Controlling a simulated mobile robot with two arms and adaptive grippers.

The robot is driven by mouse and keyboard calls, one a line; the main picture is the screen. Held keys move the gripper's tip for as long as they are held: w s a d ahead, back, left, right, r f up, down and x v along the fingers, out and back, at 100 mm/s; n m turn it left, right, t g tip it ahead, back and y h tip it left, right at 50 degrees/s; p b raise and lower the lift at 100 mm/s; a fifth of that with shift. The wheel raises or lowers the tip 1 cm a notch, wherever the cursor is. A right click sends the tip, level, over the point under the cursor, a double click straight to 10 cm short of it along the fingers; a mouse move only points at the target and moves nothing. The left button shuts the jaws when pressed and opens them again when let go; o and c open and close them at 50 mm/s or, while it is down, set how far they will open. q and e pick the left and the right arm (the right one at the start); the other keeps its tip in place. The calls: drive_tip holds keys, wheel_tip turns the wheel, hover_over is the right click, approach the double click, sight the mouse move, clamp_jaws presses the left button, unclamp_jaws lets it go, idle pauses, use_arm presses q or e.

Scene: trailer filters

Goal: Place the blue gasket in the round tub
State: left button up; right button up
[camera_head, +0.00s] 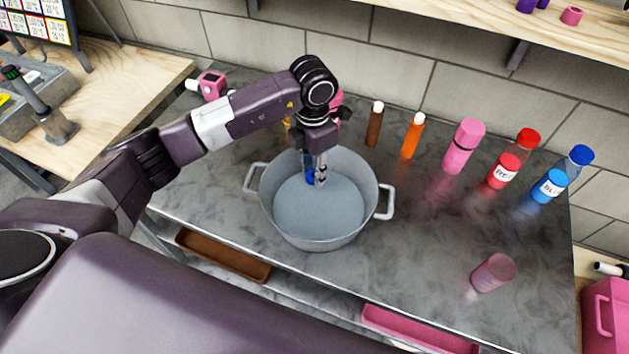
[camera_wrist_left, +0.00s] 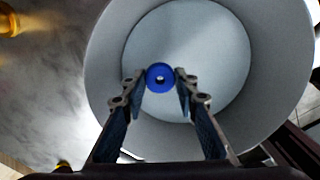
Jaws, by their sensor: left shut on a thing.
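The round tub (camera_head: 322,222) is a grey metal pot with two side handles, standing on the dark counter. My left gripper (camera_head: 316,180) reaches down into the tub from above, near its back wall. In the left wrist view, the left gripper (camera_wrist_left: 160,80) is shut on the blue gasket (camera_wrist_left: 160,69), a small blue ring with a hole in the middle. The tub (camera_wrist_left: 105,60) lies below it, and its floor looks empty. In the head view the gasket is hard to make out between the fingers. My right gripper is not in view.
A red bottle (camera_head: 508,165) and a blue bottle (camera_head: 560,180) stand at the right. A pink cup (camera_head: 493,273) is near the front right. The counter between is clear.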

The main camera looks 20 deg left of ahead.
sight(313, 193)
use_arm(q)
drive_tip(key=shift+f, duration=0.95)
wheel_tip(313, 193, down, 4)
drive_tip(key=shift+f+p, duration=0.1)
drive_tip(key=shift+p, duration=0.4)
drive_tip(key=shift+f, duration=0.1)
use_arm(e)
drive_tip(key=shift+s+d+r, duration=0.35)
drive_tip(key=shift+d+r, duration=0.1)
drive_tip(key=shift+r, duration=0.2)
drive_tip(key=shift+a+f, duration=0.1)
use_arm(q)
drive_tip(key=shift+f, duration=0.25)
drive_tip(key=o, duration=0.8)
drive_tip(key=shift+r, duration=0.15)
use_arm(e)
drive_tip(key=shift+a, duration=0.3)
